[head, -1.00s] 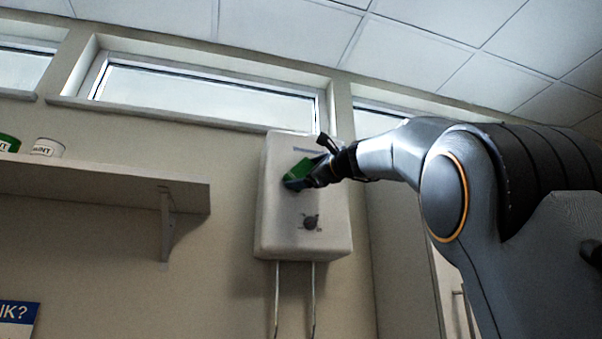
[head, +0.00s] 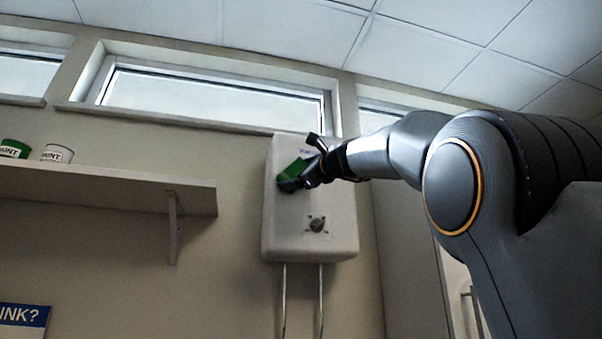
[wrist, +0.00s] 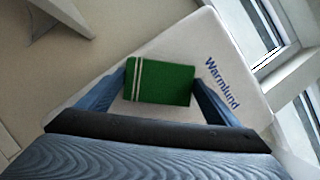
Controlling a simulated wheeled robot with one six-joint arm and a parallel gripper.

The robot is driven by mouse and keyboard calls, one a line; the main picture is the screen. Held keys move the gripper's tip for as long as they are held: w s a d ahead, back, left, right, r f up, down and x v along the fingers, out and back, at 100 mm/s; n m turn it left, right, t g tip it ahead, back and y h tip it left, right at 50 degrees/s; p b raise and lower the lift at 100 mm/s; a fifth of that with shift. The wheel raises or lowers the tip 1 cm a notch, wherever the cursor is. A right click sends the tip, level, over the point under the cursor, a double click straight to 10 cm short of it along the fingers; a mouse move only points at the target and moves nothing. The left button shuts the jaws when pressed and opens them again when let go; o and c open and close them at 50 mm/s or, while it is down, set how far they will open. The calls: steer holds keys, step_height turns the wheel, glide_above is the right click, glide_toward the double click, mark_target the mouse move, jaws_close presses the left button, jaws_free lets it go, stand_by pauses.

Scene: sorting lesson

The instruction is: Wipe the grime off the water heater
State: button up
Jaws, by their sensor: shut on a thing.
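The water heater (head: 340,205) is a white box on the wall with a dark round knob low on its front and two pipes below. In the wrist view its front (wrist: 185,55) carries the blue word "Warmlund". My gripper (head: 288,186) is shut on a green cloth or sponge (wrist: 165,84) with white stripes, held between both fingers. In the head view the green piece (head: 293,172) is at the heater's upper left front. I cannot tell whether it touches. I make out no clear grime; the part behind the green piece and gripper is hidden.
A wall shelf (head: 120,190) with a green pot (head: 14,148) and a white pot (head: 57,154) is left of the heater. A window (head: 215,98) is above it. A tall cabinet (head: 405,255) stands to the right.

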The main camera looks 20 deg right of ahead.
steer(key=shift+s+a+f, duration=0.1)
steer(key=shift+s+f, duration=0.15)
steer(key=shift+s+r+b, duration=0.15)
steer(key=shift+s+b, duration=0.85)
steer(key=shift+s, duration=1.55)
steer(key=shift+s, duration=0.1)
steer(key=shift+s+b, duration=0.35)
steer(key=shift+s, duration=1.05)
